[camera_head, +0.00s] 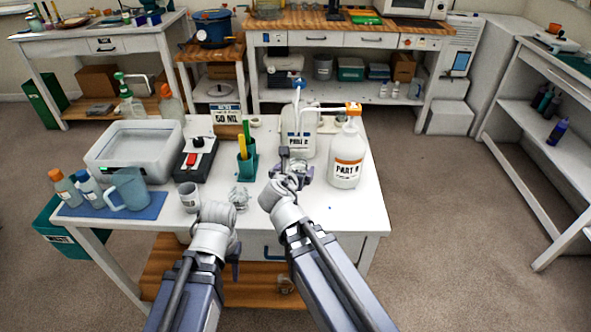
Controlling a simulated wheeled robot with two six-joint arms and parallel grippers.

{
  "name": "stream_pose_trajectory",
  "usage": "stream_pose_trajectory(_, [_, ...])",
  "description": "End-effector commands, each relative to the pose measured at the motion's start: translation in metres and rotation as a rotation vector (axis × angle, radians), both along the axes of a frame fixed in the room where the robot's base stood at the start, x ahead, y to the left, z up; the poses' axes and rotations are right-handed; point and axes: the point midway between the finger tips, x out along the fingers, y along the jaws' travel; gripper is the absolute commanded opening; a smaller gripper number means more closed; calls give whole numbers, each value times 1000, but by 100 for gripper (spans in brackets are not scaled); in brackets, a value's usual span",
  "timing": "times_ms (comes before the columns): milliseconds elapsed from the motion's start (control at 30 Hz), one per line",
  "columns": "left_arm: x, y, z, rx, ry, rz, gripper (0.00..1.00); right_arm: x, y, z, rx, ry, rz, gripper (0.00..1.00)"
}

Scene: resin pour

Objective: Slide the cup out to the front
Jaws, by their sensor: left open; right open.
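A grey mug (189,197) stands upright on the white table (350,215), left of my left gripper. A small clear, cup-like object (239,197) stands right of the mug, its shape hard to make out. My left gripper (235,256) is open, low at the table's front edge, mostly hidden by its wrist. My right gripper (294,168) is open in front of a white pump bottle (299,130) with a blue top. A second white pump bottle (346,160) with an orange top stands just right of it. Whether a cup sits between the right jaws is too small to tell.
A teal pen cup (247,166), a black box with a red switch (195,158) and a clear-lidded white tub (135,150) stand behind. A blue pitcher (128,190) and small bottles sit on a blue mat (150,213) at left. The front right tabletop is clear.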

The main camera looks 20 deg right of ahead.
Motion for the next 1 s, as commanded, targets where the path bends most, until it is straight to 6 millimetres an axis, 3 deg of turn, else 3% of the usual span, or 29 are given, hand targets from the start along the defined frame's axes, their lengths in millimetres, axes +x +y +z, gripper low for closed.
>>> stream_pose_trajectory(267, [0, 0, -12, 0, 0, 0, 50, 19, -9, -12, 1, -1, -2, 100])
stream_pose_trajectory(600, [0, 0, -33, 0, 0, 0, 50, 57, -29, -33, 1, 0, -3, 100])
stream_pose_trajectory(967, [0, 0, -34, 0, 0, 0, 50, 62, -32, -34, 1, 0, 0, 100])
stream_pose_trajectory(1000, [0, 0, -34, 0, 0, 0, 50, 62, -32, -34, 1, 0, 0, 97])
